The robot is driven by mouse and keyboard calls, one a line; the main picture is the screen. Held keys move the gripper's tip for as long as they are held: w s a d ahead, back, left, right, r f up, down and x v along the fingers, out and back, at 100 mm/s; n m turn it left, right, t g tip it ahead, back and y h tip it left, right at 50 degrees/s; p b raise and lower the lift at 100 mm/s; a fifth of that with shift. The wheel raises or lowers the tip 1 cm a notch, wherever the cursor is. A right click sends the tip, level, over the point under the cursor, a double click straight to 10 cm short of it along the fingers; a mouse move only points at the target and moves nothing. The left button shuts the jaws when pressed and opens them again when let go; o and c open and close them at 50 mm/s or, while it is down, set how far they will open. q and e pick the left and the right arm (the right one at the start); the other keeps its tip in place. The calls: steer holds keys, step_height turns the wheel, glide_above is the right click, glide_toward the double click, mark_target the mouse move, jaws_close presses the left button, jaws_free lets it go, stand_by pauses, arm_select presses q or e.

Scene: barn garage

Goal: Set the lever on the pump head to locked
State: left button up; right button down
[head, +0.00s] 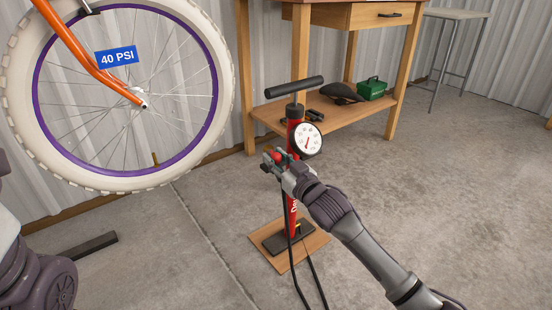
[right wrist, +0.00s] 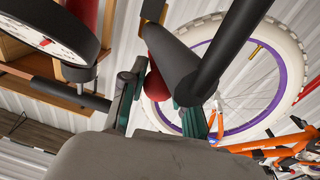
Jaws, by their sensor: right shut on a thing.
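The floor pump (head: 295,135) stands upright, red with a black handle and a round white gauge (head: 308,139). My right gripper (head: 275,160) is beside its barrel, below the gauge. In the right wrist view my right gripper (right wrist: 165,112) is shut on the dark grey pump head (right wrist: 182,72), with a black hose (right wrist: 232,50) running from it. The red lever (right wrist: 156,80) lies against the head's side, between it and one finger. Whether it is locked I cannot tell. The pump head is apart from the wheel's brass valve (head: 155,158). My left gripper is out of view.
The wheel (head: 228,80) with a white tire and "40 PSI" label (head: 117,57) hangs at the left. A wooden bench (head: 300,12) stands behind the pump, with a saddle (head: 341,93) and green box (head: 372,88) on its lower shelf.

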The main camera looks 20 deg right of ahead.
steer(key=shift+f, duration=0.1)
steer(key=c, duration=0.8)
jaws_free()
steer(key=shift+s, duration=0.1)
steer(key=shift+f+v, duration=0.2)
steer(key=shift+v, duration=5.75)
steer(key=shift+a, duration=0.1)
